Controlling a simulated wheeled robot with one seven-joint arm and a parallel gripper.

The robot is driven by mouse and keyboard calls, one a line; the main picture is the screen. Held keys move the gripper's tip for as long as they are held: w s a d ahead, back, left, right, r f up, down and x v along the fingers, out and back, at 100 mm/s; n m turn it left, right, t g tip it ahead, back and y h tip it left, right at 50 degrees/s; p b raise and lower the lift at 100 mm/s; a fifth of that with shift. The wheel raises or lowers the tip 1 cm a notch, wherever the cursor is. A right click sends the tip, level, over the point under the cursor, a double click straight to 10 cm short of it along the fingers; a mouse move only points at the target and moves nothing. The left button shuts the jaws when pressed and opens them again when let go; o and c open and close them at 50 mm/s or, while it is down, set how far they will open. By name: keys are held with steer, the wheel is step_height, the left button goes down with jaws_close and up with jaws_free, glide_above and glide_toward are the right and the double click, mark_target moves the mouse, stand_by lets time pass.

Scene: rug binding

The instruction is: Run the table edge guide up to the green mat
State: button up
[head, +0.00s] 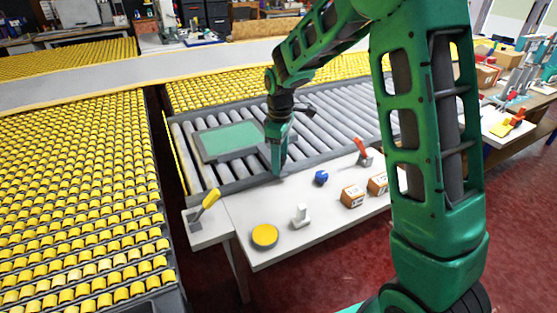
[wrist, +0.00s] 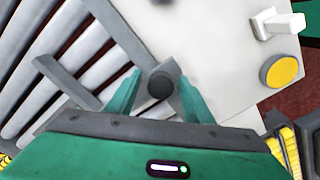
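The green mat (head: 228,139) lies flat on the grey rollers, inside a grey border, left of my gripper (head: 277,170). In the wrist view I cannot make the mat out. The edge guide appears to be the grey bar (wrist: 65,82) over the rollers, with a grey block and a dark round knob (wrist: 160,85) near the table edge. My gripper (wrist: 158,92) is open, with one finger on each side of the knob. Gaps show between fingers and knob. In the head view my gripper hides most of the guide.
The white side table (head: 285,238) holds a yellow-topped disc (head: 264,235), a white upright piece (head: 300,216), a blue item (head: 321,177), small boxes (head: 352,195), a red-handled tool (head: 362,150) and a yellow-handled scraper (head: 205,203). Yellow roller conveyors (head: 75,190) stand left and behind.

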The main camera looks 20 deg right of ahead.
step_height(320, 180, up, 10)
steer(key=shift+w+r, duration=0.1)
steer(key=shift+r, duration=0.25)
stand_by(0.5)
steer(key=s+d+r+m, duration=0.3)
steer(key=s+d+m, duration=0.5)
steer(key=s+d, duration=0.75)
steer(key=s+d+f+m, duration=0.1)
steer(key=s+m, duration=0.3)
steer(key=s, duration=0.6)
steer(key=s+d+f+m, duration=0.1)
steer(key=s+f+m, duration=0.2)
steer(key=s, duration=0.8)
steer(key=shift+s+d+m, duration=0.15)
steer(key=shift+d+m, duration=0.15)
steer(key=shift+m, duration=0.8)
